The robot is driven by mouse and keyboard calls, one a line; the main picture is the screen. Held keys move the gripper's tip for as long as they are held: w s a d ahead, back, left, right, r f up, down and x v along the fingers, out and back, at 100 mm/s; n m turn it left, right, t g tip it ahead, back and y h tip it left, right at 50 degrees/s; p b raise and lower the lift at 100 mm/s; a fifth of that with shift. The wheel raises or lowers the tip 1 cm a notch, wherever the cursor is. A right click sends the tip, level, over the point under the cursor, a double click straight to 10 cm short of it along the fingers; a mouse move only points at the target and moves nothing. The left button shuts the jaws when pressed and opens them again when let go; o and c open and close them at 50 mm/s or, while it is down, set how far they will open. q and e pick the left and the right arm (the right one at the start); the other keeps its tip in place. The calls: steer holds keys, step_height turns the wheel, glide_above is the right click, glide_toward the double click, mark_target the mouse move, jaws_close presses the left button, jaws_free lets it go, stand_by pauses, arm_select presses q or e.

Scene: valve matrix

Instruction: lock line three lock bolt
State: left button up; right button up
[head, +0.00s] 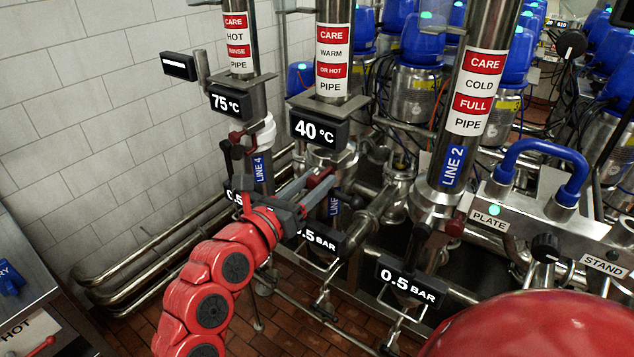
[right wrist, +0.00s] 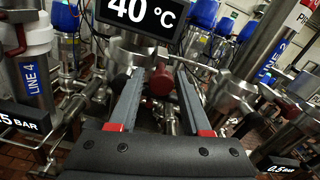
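The line three pipe carries a 40 °C display (head: 319,130), and its blue line label (head: 335,204) is partly hidden by my gripper. In the right wrist view the red end of the lock bolt (right wrist: 160,82) sits under this display, between my fingertips. My right gripper (head: 308,186) reaches in from the lower left of the head view. Its two grey fingers are open, one on each side of the red bolt (right wrist: 158,92). I cannot tell whether either finger touches it. My left gripper is not in view.
The line four pipe (head: 241,50) stands to the left with its own red bolt (head: 237,137). The line two pipe (head: 470,110) stands to the right, with a red bolt (head: 455,224) low on it. Pressure displays (head: 407,283) and steel pipes crowd the area below.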

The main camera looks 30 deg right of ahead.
steer(key=shift+o, duration=0.8)
steer(key=shift+s+a, duration=0.1)
steer(key=shift+a, duration=0.05)
steer(key=b+v, duration=0.5)
steer(key=v, duration=1.2)
steer(key=shift+b, duration=0.4)
steer(key=shift+a, duration=0.1)
